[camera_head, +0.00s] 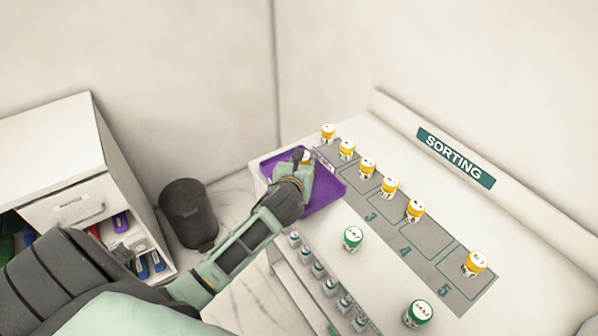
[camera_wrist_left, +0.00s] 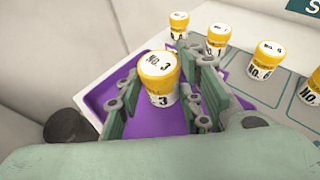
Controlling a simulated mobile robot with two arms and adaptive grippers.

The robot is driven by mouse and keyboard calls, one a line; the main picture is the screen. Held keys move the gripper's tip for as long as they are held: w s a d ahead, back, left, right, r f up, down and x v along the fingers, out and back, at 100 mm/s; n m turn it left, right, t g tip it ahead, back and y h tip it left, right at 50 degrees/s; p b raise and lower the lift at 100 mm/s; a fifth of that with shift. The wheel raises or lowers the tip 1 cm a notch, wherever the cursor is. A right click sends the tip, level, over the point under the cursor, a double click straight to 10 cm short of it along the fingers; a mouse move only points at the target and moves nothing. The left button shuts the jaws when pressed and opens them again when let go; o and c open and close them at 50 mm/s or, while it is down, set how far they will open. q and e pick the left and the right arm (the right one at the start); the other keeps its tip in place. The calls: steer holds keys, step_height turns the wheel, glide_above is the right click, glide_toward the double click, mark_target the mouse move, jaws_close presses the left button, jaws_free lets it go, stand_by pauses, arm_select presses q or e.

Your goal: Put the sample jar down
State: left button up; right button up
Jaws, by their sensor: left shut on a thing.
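My left gripper (camera_head: 300,167) is shut on a sample jar (camera_head: 306,157) with a yellow lid, over the purple tray (camera_head: 331,187) at the sorting table's far left corner. In the left wrist view the jar (camera_wrist_left: 160,70) reads "No. 3" and stands roughly upright between the two fingers of my gripper (camera_wrist_left: 163,88). The tray (camera_wrist_left: 150,122) shows beneath and around it there. The jar's base is partly hidden, so I cannot tell whether it touches the tray. My right gripper is not in view.
Several yellow-lidded jars (camera_head: 389,187) stand along the grey numbered strip (camera_head: 425,245). Two green-lidded jars (camera_head: 353,238) stand nearer me. Small bottles (camera_head: 318,269) line the table's front edge. A dark bin (camera_head: 188,214) and a white cabinet (camera_head: 60,150) are at left.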

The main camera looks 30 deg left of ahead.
arm_select(q)
steer(key=shift+a+f, duration=0.25)
steer(key=shift+a, duration=0.05)
step_height(320, 180, down, 3)
steer(key=shift+s+f, duration=0.1)
steer(key=shift+f, duration=0.4)
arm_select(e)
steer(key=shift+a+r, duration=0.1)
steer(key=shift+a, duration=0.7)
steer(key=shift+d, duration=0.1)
arm_select(q)
steer(key=o, duration=0.7)
steer(key=shift+f, duration=0.15)
steer(key=o, duration=0.5)
steer(key=shift+c, duration=0.2)
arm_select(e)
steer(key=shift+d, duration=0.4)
